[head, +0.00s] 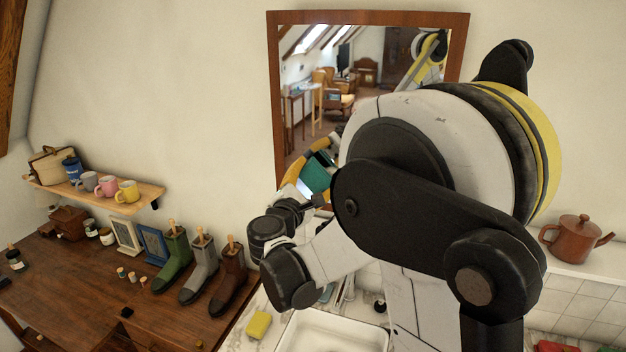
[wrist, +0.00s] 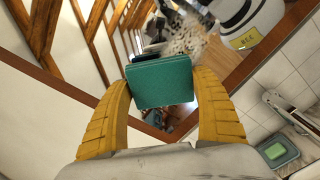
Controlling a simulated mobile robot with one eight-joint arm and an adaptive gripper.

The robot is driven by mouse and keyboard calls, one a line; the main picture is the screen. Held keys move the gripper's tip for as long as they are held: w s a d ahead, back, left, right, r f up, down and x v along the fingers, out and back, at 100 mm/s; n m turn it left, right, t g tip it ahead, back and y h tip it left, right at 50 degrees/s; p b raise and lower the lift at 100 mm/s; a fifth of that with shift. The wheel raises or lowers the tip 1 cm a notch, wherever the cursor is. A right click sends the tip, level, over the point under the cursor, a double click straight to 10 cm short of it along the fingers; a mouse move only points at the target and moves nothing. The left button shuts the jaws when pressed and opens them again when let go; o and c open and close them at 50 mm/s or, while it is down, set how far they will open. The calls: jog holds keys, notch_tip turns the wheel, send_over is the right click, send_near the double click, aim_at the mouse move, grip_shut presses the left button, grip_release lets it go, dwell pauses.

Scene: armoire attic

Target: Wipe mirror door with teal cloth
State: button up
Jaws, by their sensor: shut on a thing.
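The mirror door (head: 300,110) hangs on the wall in a brown wooden frame in the head view. Its glass reflects the attic room and my yellow arm. In the wrist view its frame (wrist: 262,52) runs aslant and a speckled patch (wrist: 186,38) shows on the glass. The teal cloth (wrist: 160,82) is a folded block between my two yellow fingers. My gripper (wrist: 163,88) is shut on it. In the head view the cloth (head: 316,176) is before the mirror's lower left part, partly hidden by my arm. I cannot tell whether it touches the glass.
A white sink (head: 330,334) lies below, with a yellow sponge (head: 258,324) on its left. Boots (head: 200,268) stand on the wooden desk. A shelf (head: 120,200) with mugs is at left. A brown teapot (head: 575,238) stands on the ledge at right.

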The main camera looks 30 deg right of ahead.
jog(key=shift+x, duration=0.9)
jog(key=shift+s, duration=0.1)
jog(key=shift+s+d+b, duration=0.4)
jog(key=shift+s+d, duration=0.75)
jog(key=shift+s, duration=0.15)
jog(key=shift+s+d, duration=2.4)
jog(key=shift+d, duration=0.2)
jog(key=shift+w+a+b, duration=1.55)
jog(key=shift+w+a, duration=2.25)
jog(key=shift+s, duration=0.1)
jog(key=shift+v, duration=2.9)
jog(key=shift+a, duration=0.1)
